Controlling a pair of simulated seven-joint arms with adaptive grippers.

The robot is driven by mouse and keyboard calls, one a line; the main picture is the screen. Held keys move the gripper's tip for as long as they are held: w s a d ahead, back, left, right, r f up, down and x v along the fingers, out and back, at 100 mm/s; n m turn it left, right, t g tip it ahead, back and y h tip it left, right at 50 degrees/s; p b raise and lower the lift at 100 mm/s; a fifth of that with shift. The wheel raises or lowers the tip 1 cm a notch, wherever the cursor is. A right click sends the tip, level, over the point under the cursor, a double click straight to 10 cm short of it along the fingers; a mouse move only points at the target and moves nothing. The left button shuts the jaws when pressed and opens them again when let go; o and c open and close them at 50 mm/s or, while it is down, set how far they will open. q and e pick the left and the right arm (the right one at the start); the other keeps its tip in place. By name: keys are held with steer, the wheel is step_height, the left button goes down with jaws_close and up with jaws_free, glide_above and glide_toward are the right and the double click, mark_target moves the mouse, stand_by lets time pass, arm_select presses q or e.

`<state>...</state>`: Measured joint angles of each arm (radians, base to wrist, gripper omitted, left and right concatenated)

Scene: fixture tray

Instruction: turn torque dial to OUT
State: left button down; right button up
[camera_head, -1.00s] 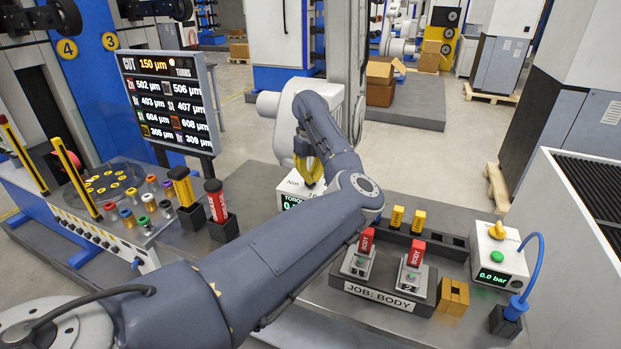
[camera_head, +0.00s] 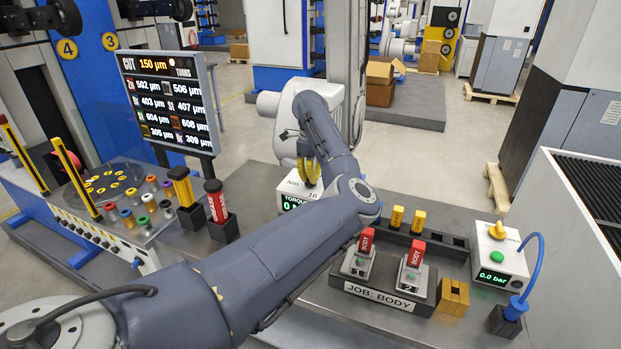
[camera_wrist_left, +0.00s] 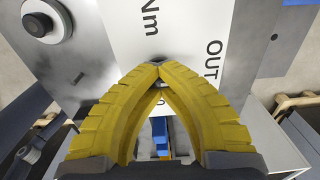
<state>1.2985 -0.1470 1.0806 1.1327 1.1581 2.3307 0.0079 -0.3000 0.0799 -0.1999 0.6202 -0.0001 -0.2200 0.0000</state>
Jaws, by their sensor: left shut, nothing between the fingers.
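The white torque box (camera_head: 285,189) stands at the middle back of the bench, marked "Nm" and "16", with a green-lit display partly hidden by my left arm. My left gripper (camera_head: 312,182) has yellow fingers and is at the top of this box. In the left wrist view its fingertips (camera_wrist_left: 160,70) meet, shut with nothing between them. They are over the white panel, just left of the printed word OUT (camera_wrist_left: 213,58). A small grey part shows at the fingertips; I cannot tell whether it is the dial, which is otherwise hidden. My right gripper is not in view.
A JOB: BODY fixture (camera_head: 380,294) with two red-topped pieces is right of my arm. A white pressure box (camera_head: 509,262) with a yellow knob and blue hose stands farther right. Several coloured cylinders and a readout screen (camera_head: 170,100) are at the left.

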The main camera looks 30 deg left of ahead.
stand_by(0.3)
arm_select(q)
steer(key=c, duration=1.5)
jaws_free()
steer(key=shift+o, duration=0.9)
steer(key=o, duration=0.4)
steer(key=shift+r, duration=0.1)
step_height(320, 180, up, 12)
